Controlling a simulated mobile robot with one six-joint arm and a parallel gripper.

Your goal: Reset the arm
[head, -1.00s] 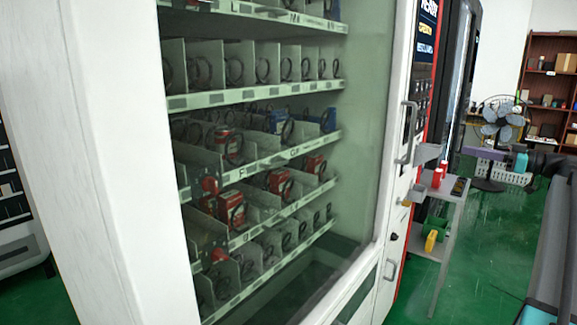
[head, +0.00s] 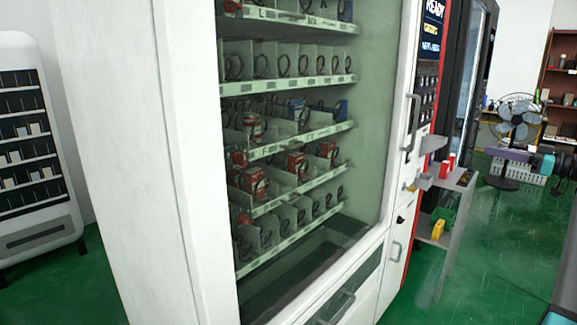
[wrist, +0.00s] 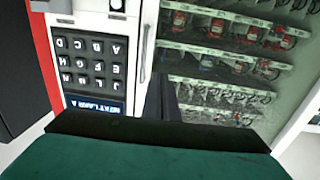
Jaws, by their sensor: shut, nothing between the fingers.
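My gripper (wrist: 166,98) shows in the wrist view as dark fingers together, with nothing between them. They point towards the front of the white vending machine (head: 128,140), apart from it as far as I can tell. The wrist view appears upside down. It shows the machine's keypad (wrist: 90,62) to the left of the fingers and the shelves behind glass to the right. In the head view I cannot clearly make out my fingers.
The machine's shelves hold red boxes (head: 296,163) and a few blue ones. A small grey cart (head: 458,180) stands right of the machine, with a fan (head: 517,118) behind it. A white rack (head: 38,150) stands at the left. Green floor (head: 490,255) is open at the right.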

